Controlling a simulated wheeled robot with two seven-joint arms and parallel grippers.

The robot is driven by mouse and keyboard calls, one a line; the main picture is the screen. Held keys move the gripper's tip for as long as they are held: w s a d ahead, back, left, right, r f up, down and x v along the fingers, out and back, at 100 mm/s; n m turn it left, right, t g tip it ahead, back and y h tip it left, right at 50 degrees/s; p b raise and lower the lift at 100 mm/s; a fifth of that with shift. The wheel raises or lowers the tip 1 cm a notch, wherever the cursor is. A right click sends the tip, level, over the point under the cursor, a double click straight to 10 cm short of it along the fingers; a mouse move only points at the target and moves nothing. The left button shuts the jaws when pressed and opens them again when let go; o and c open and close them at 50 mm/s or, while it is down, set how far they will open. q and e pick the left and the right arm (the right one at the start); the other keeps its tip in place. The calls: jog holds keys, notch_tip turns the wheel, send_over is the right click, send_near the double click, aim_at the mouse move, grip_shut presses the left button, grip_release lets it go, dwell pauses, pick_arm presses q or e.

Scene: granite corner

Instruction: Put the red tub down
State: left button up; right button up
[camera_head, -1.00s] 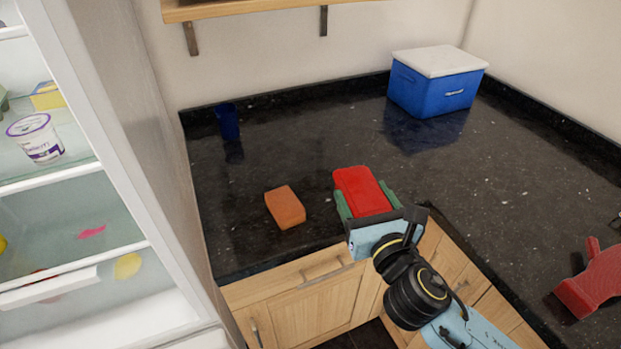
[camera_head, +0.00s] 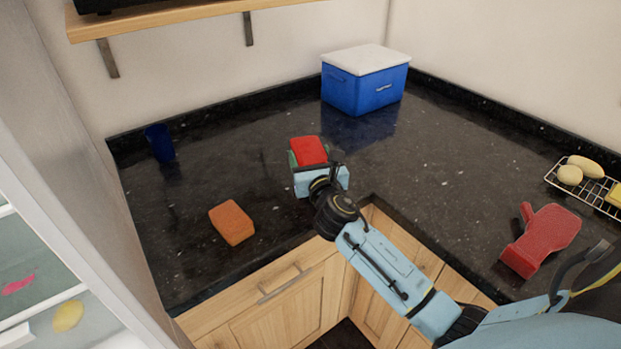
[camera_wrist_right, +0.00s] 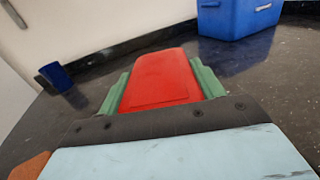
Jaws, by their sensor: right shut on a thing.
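The red tub (camera_head: 309,150) is a box-like piece with a flat red top, over the dark granite counter (camera_head: 205,180). My right gripper (camera_head: 308,160) is shut on it. In the right wrist view the red tub (camera_wrist_right: 162,80) lies between the two green fingers (camera_wrist_right: 160,92), one along each side. Whether its underside touches the counter is hidden. My left gripper is not in view.
A blue cooler with a white lid (camera_head: 364,80) stands at the back. A blue cup (camera_head: 160,142) is at left, an orange block (camera_head: 231,222) at front left. A red object (camera_head: 540,238) and a wire rack (camera_head: 592,187) are at right. Counter between cup and cooler is bare.

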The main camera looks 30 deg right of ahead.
jog(key=shift+f+b, duration=0.95)
jog(key=shift+f, duration=1.1)
jog(key=shift+f, duration=0.25)
jog(key=o, duration=1.2)
jog(key=shift+r, duration=0.2)
jog(key=shift+s+a, duration=0.1)
jog(key=shift+s, duration=0.2)
jog(key=v, duration=1.1)
jog(key=shift+s+a+p, duration=0.1)
jog(key=shift+s+p, duration=0.1)
jog(key=shift+p, duration=0.1)
